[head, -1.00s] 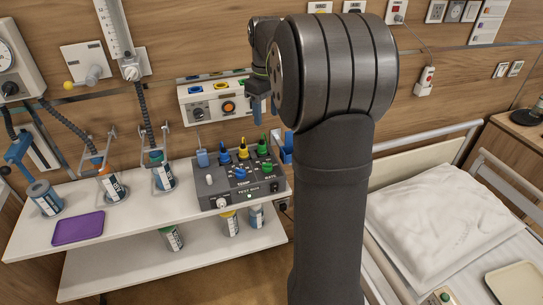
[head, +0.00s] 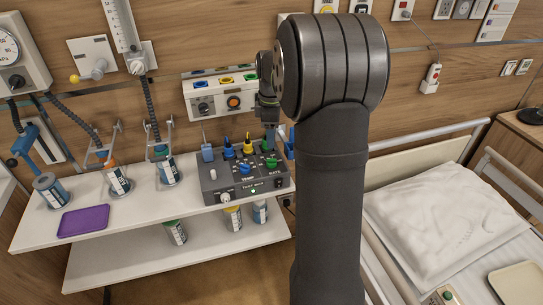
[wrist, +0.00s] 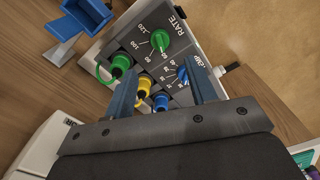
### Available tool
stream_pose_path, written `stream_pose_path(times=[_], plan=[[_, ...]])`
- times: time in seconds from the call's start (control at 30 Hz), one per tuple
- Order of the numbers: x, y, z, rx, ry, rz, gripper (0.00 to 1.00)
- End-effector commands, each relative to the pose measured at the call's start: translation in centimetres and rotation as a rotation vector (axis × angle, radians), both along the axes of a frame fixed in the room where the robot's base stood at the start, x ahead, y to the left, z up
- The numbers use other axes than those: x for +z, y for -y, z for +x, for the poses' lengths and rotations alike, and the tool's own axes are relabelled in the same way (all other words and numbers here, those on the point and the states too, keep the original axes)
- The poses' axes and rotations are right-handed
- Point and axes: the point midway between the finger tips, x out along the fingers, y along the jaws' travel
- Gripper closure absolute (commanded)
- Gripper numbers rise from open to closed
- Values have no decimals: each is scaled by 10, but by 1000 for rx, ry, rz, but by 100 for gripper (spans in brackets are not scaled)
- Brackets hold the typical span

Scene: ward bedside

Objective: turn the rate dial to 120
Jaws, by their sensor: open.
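The rate dial (wrist: 160,40) is a green knob by the word RATE on the grey test box. Printed numbers, among them 120, curve around it. A pale mark shows on the knob, but I cannot read its setting surely. In the head view the green dial (head: 271,163) sits at the right of the box's top (head: 228,182). My gripper (wrist: 161,68) is open, with its two blue fingers apart above the box. The dial lies beyond the fingertips, between their lines, and nothing is held. In the head view my gripper (head: 270,135) is partly hidden by my arm.
Green (wrist: 121,62) and yellow (wrist: 144,84) plugs stand on the box close to the fingers. A blue dial (wrist: 183,75) is by the right finger. A purple tray (head: 83,221) and bottles share the shelf. A bed stands right.

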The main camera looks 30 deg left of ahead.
Motion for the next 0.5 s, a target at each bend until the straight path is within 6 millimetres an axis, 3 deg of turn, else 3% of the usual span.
stream_pose_path(times=[0.2,0.5], plan=[[-48,0,0,-1,-3,-2,49],[-85,0,0,-1,-1,0,49]])
